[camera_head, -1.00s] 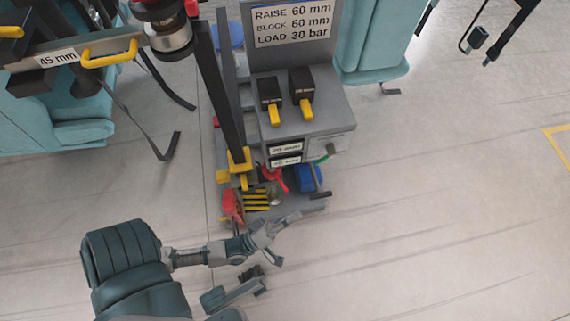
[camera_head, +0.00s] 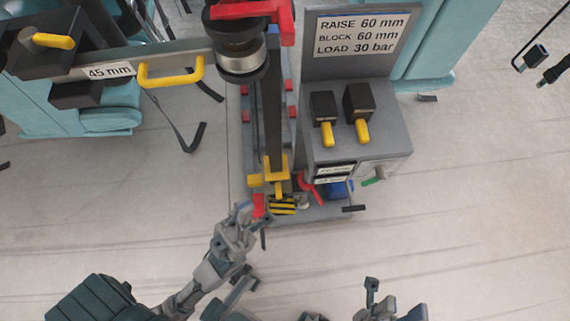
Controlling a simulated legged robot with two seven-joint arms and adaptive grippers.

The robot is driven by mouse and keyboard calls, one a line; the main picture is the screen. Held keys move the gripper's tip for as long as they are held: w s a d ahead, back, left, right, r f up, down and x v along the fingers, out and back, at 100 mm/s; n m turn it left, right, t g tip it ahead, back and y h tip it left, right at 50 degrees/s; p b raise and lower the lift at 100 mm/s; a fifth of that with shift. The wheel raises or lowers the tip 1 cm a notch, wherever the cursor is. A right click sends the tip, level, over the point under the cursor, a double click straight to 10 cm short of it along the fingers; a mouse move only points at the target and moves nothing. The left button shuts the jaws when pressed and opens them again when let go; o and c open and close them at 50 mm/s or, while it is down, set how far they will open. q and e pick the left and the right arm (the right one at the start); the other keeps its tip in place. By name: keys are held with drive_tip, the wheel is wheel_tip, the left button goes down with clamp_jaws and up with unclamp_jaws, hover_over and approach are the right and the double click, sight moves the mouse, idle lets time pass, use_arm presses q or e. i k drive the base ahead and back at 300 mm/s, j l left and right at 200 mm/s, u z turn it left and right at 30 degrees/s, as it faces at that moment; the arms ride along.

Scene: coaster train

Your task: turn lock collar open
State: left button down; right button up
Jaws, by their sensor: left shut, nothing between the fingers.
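A dark round collar with a silver band (camera_head: 241,60) tops the upright post at the upper middle of the head view. A red arm-like piece (camera_head: 255,9) sits on it, partly cut off by the top edge. I cannot tell for sure which of these is the lock collar or how far it is turned. My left gripper (camera_head: 243,217) is shut and empty, low near the foot of the post, well below the collar. My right gripper (camera_head: 378,300) is at the bottom edge, partly cut off, apart from everything; its fingers are unclear.
A grey bar with a yellow handle (camera_head: 171,72) and a 45 mm label runs left from the collar. A console (camera_head: 357,145) with two yellow-tipped levers and a sign (camera_head: 361,35) stands to the right. A striped block (camera_head: 283,206) lies at the base.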

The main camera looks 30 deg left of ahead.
sight(304, 186)
drive_tip(key=i+l+u, duration=0.25)
drive_tip(key=l+u, duration=0.25)
drive_tip(key=i+l+u, duration=0.1)
drive_tip(key=l+u, duration=0.85)
drive_tip(key=l, duration=0.15)
drive_tip(key=l+u, duration=0.45)
drive_tip(key=l, duration=0.15)
drive_tip(key=k+l, duration=0.1)
drive_tip(key=l, duration=0.75)
drive_tip(key=k+l+u, duration=0.1)
drive_tip(key=l, duration=0.3)
drive_tip(key=k+l, duration=0.15)
drive_tip(key=l, duration=0.25)
drive_tip(key=k+l, duration=0.1)
drive_tip(key=l, duration=0.75)
drive_tip(key=k+u, duration=0.05)
